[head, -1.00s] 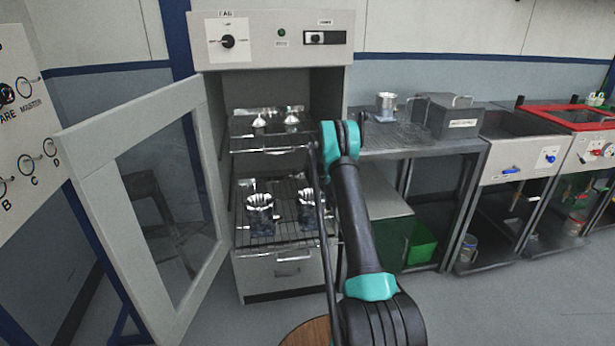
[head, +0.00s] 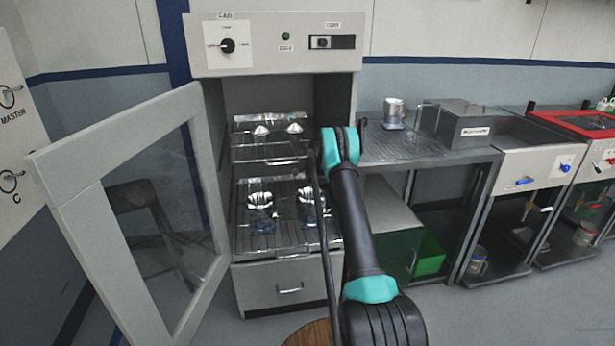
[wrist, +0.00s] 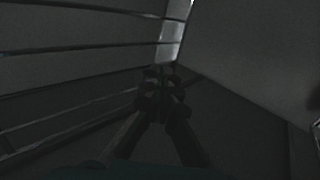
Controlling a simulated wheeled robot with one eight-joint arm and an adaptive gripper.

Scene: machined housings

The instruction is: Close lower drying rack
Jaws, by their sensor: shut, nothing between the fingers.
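The lower drying rack (head: 285,242) is a wire shelf in the grey cabinet (head: 220,65). It is slid out toward me and carries two shiny fluted metal housings (head: 261,212). The upper rack (head: 262,152), above and behind it, holds two small pale pieces (head: 261,130). My arm stands in front of the cabinet's right side; in the head view my gripper cannot be made out. In the dark wrist view my gripper (wrist: 165,75) is shut and empty, with metal bars at left beside it. I cannot tell whether it touches the rack.
The cabinet's glazed door (head: 75,190) stands wide open at left. A closed drawer (head: 289,290) is below the lower rack. At right is a metal bench (head: 430,155) with a cup (head: 393,112) and a grey box (head: 465,125), and a green bin (head: 428,255) beneath.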

